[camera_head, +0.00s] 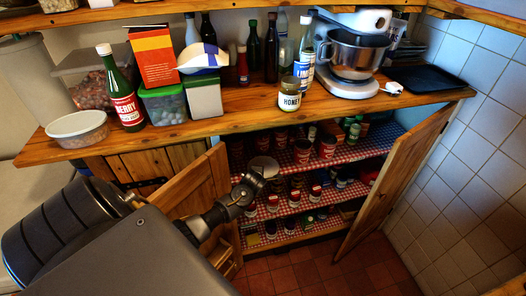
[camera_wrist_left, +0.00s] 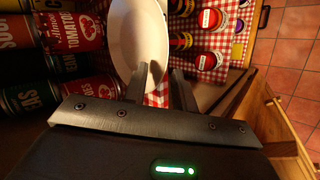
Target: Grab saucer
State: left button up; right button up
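The white saucer (camera_head: 264,163) is on the upper shelf inside the open cupboard, partly hidden by my left gripper (camera_head: 250,184). In the left wrist view the saucer (camera_wrist_left: 137,35) shows as a pale oval disc just beyond the fingers, over the red checked cloth. My left gripper (camera_wrist_left: 163,72) is open, with a gap showing between its two fingers. One finger overlaps the saucer's near edge; the other is just beside its rim. I cannot tell whether either touches it. My right gripper is not in view.
Tomato cans (camera_wrist_left: 78,32) stand close on one side of the saucer, and small jars (camera_wrist_left: 207,19) on the other. The right cupboard door (camera_head: 388,180) and left door (camera_head: 185,190) stand open.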

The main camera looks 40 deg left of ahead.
pick_arm(q)
jog(key=shift+c, duration=0.2)
grip_shut()
notch_tip(320, 180, up, 10)
jog(key=b, duration=0.2)
dwell(0.3)
